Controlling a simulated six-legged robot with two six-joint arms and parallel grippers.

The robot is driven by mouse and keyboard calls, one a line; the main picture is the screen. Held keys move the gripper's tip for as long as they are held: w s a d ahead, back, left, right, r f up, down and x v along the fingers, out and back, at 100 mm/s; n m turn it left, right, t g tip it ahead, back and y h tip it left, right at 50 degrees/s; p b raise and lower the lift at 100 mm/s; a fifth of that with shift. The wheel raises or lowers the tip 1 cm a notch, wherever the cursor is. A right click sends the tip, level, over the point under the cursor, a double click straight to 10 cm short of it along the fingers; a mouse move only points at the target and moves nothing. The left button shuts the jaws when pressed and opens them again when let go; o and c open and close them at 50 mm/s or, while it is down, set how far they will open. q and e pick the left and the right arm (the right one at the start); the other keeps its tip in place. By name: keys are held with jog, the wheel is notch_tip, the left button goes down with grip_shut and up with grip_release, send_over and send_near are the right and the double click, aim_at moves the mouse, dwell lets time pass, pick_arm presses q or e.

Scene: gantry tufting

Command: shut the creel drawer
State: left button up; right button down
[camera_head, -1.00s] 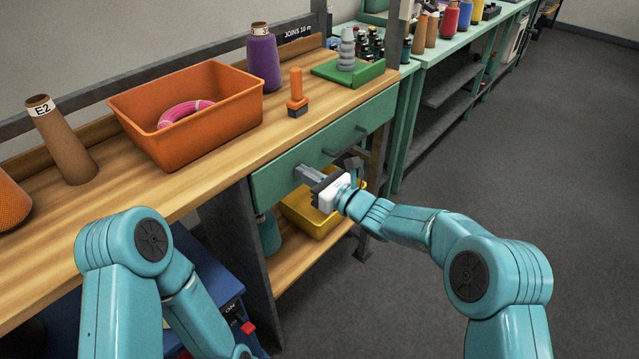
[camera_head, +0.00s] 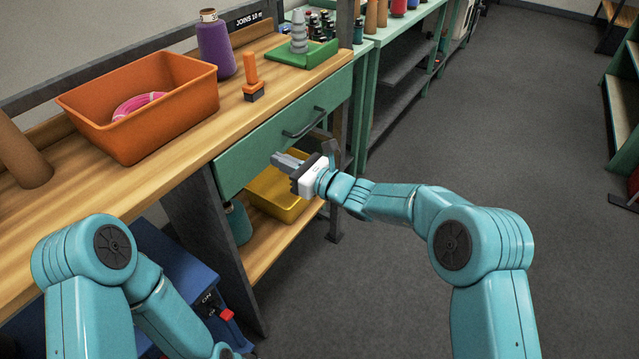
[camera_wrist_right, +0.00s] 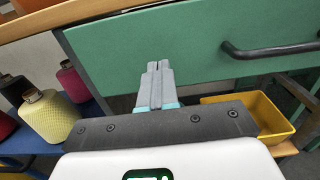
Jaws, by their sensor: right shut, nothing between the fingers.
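The creel drawer (camera_head: 270,140) is a green front under the wooden bench top with a dark bar handle (camera_head: 304,123). Its front looks flush with the bench edge. In the right wrist view the green drawer front (camera_wrist_right: 200,40) fills the upper part, with the handle (camera_wrist_right: 270,48) at the right. My right gripper (camera_head: 277,158) is shut and empty, in front of the drawer's lower part, left of and below the handle. In the wrist view its fingertips (camera_wrist_right: 158,66) overlap the drawer front; I cannot tell whether they touch it. My left gripper is out of view.
A yellow bin (camera_head: 275,195) sits on the shelf below. Open floor lies to the right.

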jog(key=b+v, duration=0.1)
jog(key=v, duration=0.8)
jog(key=s+d+f+n+g+h+p, duration=0.1)
jog(key=s+f+n+g+h, duration=0.25)
jog(key=s+f, duration=0.45)
jog(key=s+d+f+n+g+h+p, duration=0.1)
jog(key=s+d+f+n+g+h, duration=0.2)
jog(key=s+f, duration=0.5)
jog(key=s+d+f+n+g+h+p, duration=0.1)
jog(key=s+d+f+n+h, duration=0.1)
jog(key=s+d+f+n, duration=0.2)
jog(key=s+d+f+n+g+h+p, duration=0.1)
jog(key=s+d+f+n+g+h, duration=0.1)
jog(key=s+d+f+n, duration=0.2)
jog(key=s+f+n, duration=0.3)
jog(key=s+n, duration=0.5)
jog(key=s, duration=0.1)
jog(key=shift+s+d+f+p, duration=0.15)
jog(key=shift+d+f+p, duration=0.05)
jog(key=shift+f+p, duration=0.2)
jog(key=shift+h, duration=0.25)
